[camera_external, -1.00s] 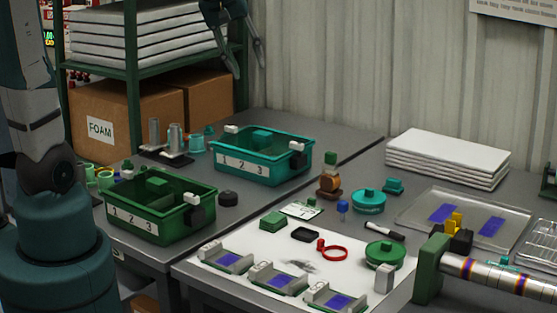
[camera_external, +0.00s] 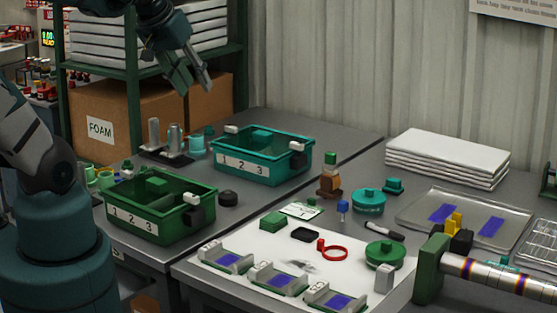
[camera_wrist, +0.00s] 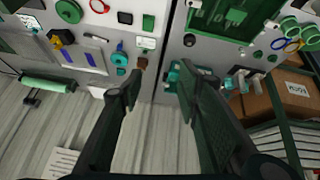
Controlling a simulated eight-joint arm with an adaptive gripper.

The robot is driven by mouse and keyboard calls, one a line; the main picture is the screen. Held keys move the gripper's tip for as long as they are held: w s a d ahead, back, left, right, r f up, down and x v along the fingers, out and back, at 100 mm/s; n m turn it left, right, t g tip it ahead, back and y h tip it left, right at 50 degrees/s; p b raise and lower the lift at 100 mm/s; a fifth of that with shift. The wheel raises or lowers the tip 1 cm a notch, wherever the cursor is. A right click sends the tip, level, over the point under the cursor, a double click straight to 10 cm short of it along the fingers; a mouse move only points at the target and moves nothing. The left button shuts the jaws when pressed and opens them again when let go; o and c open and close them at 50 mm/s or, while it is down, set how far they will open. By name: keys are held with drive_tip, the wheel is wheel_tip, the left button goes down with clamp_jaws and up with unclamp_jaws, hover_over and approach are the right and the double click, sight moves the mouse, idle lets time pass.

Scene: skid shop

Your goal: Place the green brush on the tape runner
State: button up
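My gripper (camera_external: 197,86) is open and empty, in the air in front of the cardboard boxes, left of and above the teal bin. In the wrist view its fingers (camera_wrist: 157,92) stand apart with nothing between them. I cannot tell for sure which thing is the green brush: a small green-topped piece (camera_external: 330,158) stands upright with a white part and brown base beneath, and a green block (camera_external: 272,221) lies on the white mat. The tape runner is also unclear; a green round piece (camera_external: 385,254) and a teal round piece (camera_external: 368,201) lie on the right table.
A teal bin (camera_external: 235,163) and a green bin (camera_external: 152,228) stand on the left table. A red ring piece (camera_external: 332,252), a black tray (camera_external: 305,234) and several grey fixtures lie on the white mat. A white stack (camera_external: 445,160) is at the back right.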

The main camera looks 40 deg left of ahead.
drive_tip(key=shift+m+t, duration=0.4)
drive_tip(key=shift+m, duration=0.5)
drive_tip(key=shift+s+a+f, duration=0.1)
drive_tip(key=shift+s+f, duration=0.3)
drive_tip(key=shift+s, duration=0.3)
drive_tip(key=shift+s+a+f, duration=0.15)
drive_tip(key=shift+s+f, duration=0.2)
drive_tip(key=shift+s, duration=0.4)
drive_tip(key=shift+s+a+f, duration=0.1)
drive_tip(key=shift+s+f, duration=0.3)
drive_tip(key=shift+s, duration=0.3)
drive_tip(key=shift+f, duration=0.1)
